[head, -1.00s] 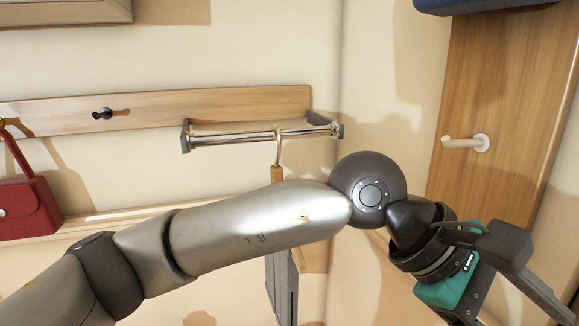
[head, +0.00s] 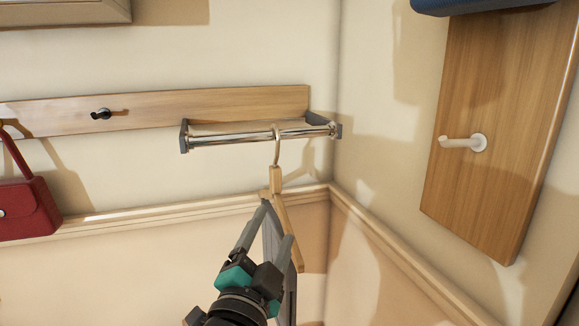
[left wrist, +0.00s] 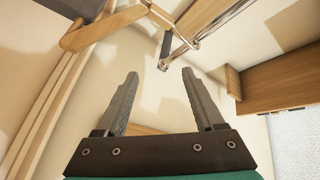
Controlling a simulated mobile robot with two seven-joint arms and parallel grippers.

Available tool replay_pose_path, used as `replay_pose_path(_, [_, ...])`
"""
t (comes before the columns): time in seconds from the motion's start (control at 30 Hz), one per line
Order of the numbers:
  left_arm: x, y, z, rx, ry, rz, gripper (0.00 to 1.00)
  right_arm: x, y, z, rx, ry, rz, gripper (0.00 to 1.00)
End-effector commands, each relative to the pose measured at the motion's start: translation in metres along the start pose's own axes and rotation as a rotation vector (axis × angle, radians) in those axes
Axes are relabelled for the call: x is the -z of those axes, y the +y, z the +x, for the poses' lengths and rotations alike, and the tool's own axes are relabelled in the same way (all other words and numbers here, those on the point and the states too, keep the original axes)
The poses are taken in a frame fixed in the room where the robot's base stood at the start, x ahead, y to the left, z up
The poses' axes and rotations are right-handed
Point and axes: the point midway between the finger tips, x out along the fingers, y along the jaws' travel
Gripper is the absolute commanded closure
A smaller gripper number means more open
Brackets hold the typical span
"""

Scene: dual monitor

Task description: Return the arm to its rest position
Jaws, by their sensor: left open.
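My left gripper (head: 268,225) is at the bottom middle of the head view, fingers pointing up and away. In the left wrist view its two fingers (left wrist: 160,90) are spread with nothing between them. It is open and empty. In the head view a wooden hanger (head: 277,182) hangs by its hook from a metal rail (head: 230,139); the gripper overlaps its lower part in the picture. The hanger also shows in the left wrist view (left wrist: 105,28), left of the fingers. My right gripper is not seen.
A wooden board (head: 60,112) with a black hook (head: 103,113) is on the wall. A red bag (head: 27,208) hangs at left. A wooden panel (head: 490,190) with a white hook (head: 464,143) is at right. A blue thing (head: 480,5) is at the top right.

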Motion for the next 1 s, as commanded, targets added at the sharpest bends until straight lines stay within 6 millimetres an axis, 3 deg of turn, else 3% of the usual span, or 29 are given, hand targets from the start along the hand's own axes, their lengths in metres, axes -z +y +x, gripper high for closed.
replay_pose_path(0.03, [-0.036,0.017,-0.015,-0.065,-0.121,-0.086,0.3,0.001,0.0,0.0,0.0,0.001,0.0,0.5])
replay_pose_path(0.1, [-0.079,0.04,-0.039,-0.145,-0.283,-0.198,0.3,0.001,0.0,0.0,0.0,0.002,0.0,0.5])
replay_pose_path(0.17, [-0.111,0.059,-0.066,-0.211,-0.421,-0.29,0.3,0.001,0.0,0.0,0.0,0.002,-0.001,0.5])
replay_pose_path(0.3, [-0.169,0.1,-0.139,-0.344,-0.729,-0.473,0.3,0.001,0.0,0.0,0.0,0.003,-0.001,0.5])
replay_pose_path(0.5, [-0.206,0.136,-0.239,-0.476,-1.078,-0.645,0.3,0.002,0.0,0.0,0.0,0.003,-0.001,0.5])
replay_pose_path(0.7, [-0.215,0.152,-0.33,-0.572,-1.371,-0.753,0.3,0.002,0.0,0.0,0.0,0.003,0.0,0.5])
replay_pose_path(1.0, [-0.262,0.211,-0.326,-0.592,-1.388,-0.742,0.3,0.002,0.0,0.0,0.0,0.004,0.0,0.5])
